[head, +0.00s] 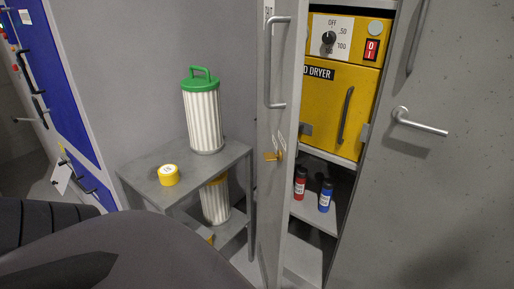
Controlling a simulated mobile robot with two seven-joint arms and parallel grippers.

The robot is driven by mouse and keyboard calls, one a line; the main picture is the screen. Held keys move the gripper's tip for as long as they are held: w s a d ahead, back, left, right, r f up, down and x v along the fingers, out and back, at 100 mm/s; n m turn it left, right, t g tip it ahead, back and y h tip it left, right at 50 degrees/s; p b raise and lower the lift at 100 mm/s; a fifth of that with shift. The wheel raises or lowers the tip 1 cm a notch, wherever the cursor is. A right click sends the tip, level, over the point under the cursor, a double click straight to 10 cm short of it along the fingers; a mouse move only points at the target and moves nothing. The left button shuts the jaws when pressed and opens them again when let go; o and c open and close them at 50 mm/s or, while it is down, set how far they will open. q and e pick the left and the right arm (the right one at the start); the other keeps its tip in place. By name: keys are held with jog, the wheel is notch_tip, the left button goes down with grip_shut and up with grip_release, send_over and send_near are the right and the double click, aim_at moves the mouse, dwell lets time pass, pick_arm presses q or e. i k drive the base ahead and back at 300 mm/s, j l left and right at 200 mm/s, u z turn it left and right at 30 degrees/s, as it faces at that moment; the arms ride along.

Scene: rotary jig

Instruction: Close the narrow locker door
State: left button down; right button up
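The narrow grey locker door (277,200) stands open in the middle of the head view, seen almost edge-on. It carries a long vertical bar handle (268,62) and a small brass-coloured latch (274,156). The open locker behind it shows a yellow dryer (336,100) on top. Below, a red bottle (300,184) and a blue bottle (325,196) stand on a shelf (312,216). The door hides the left part of the dryer's label. Neither of my grippers is in view.
A grey side table (140,172) left of the door holds a yellow roll (169,175) and a white ribbed canister with a green lid (203,118). A similar canister (215,203) stands on its lower shelf. A large grey door (440,190) with a lever handle (420,123) is at right.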

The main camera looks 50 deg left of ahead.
aim_at(282, 25)
jog(key=j+u, duration=0.1)
jog(key=u, duration=1.3)
jog(key=j+z, duration=0.25)
jog(key=j, duration=0.45)
jog(key=j+z, duration=0.3)
jog(key=j, duration=0.45)
jog(key=j+z, duration=0.25)
jog(key=j, duration=0.45)
jog(key=k+j+z, duration=0.25)
jog(key=j, duration=0.45)
jog(key=i+l, duration=0.4)
jog(key=i, duration=0.2)
